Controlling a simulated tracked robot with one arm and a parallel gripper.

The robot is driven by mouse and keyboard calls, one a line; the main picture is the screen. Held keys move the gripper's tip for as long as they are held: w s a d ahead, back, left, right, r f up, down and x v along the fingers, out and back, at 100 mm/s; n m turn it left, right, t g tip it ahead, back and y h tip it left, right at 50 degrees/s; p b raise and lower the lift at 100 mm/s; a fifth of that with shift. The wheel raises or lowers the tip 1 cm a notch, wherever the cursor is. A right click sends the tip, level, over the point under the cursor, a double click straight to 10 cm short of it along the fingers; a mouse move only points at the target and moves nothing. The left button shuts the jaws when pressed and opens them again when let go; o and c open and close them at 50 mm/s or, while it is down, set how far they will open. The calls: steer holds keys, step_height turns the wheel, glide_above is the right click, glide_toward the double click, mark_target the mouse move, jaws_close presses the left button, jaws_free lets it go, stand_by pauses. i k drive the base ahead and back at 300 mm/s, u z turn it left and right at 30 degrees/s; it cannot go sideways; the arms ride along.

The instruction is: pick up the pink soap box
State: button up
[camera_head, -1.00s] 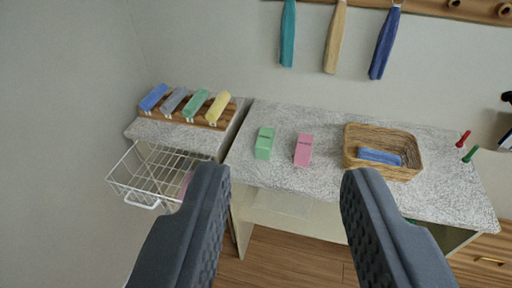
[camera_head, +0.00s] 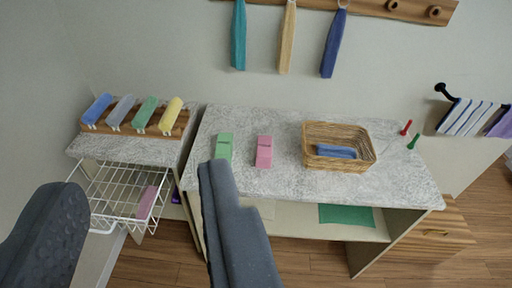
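The pink soap box (camera_head: 264,152) stands on the speckled stone countertop (camera_head: 245,178), between a green soap box (camera_head: 223,146) on its left and a wicker basket (camera_head: 312,158) on its right. My gripper (camera_head: 130,178) is open and empty, with two dark, textured fingers spread wide in the foreground. The right finger's tip appears just below the green box and to the left of the pink box. The left finger is in front of the wire basket at left. The pink box is fully visible.
A white wire basket (camera_head: 112,209) holding a pink item (camera_head: 147,202) sticks out at left, below a rack of rolled towels (camera_head: 135,118). Towels hang on the wall above. Red (camera_head: 405,128) and green (camera_head: 412,142) objects stand at the counter's right end.

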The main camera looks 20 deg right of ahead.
mark_target(264, 153)
steer(key=i, duration=0.9)
steer(key=z, duration=0.1)
